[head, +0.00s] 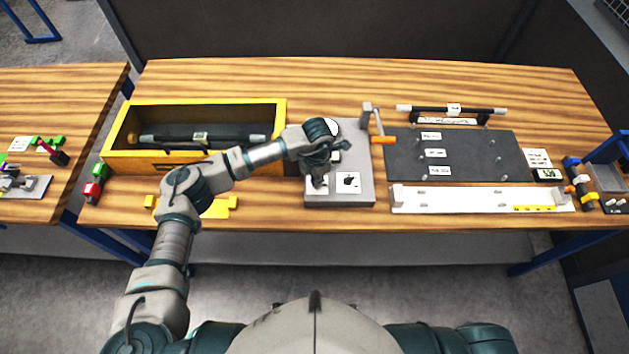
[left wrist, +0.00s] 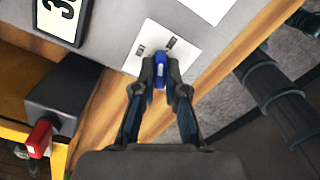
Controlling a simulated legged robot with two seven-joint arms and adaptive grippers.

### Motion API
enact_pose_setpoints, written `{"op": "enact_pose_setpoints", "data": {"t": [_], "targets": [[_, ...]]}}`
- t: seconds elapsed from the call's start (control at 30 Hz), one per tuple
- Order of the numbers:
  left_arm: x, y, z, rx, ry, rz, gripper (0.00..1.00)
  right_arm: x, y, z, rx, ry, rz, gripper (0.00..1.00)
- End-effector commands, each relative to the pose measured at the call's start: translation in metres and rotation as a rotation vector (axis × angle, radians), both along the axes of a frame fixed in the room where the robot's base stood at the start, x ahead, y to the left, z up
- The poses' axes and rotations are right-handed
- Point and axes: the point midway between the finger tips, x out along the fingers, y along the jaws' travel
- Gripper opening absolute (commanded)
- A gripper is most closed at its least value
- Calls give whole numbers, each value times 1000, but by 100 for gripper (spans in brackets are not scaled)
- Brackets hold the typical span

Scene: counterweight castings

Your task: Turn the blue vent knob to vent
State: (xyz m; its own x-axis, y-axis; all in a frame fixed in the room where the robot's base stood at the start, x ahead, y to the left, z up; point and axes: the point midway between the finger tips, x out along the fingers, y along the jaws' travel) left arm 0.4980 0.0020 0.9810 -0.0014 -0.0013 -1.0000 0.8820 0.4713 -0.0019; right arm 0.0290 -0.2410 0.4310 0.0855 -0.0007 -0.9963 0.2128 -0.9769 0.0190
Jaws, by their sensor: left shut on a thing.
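The blue vent knob (left wrist: 159,72) sits on a white label plate (left wrist: 150,42) with small dark lettering, on the grey panel. In the left wrist view my left gripper (left wrist: 160,78) is shut on the blue knob, one finger on each side. In the head view my left gripper (head: 320,178) is over the lower left part of the grey panel (head: 358,150), and the knob is hidden beneath it. The knob's exact angle against the lettering cannot be told. My right gripper is in neither view.
A yellow-rimmed box (head: 197,103) holding a dark bar stands left of the panel. An orange-handled lever (head: 383,139) rises at the panel's right edge. A dark plate (head: 470,155) and a white rail (head: 480,201) lie further right.

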Motion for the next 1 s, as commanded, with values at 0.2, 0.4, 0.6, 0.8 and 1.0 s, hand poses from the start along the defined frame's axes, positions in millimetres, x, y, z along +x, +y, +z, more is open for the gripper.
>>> {"op": "enact_pose_setpoints", "data": {"t": [0.2,0.4,0.6,0.8,1.0], "targets": [[1,-2,0,-10,-5,204,0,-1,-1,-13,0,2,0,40],[2,-2,1,-10,-7,395,0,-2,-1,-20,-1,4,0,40],[2,-1,1,-11,-5,585,0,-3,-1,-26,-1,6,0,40],[3,0,2,-13,-5,765,0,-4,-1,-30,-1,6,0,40],[3,1,3,-13,-5,913,0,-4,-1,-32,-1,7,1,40]]}}
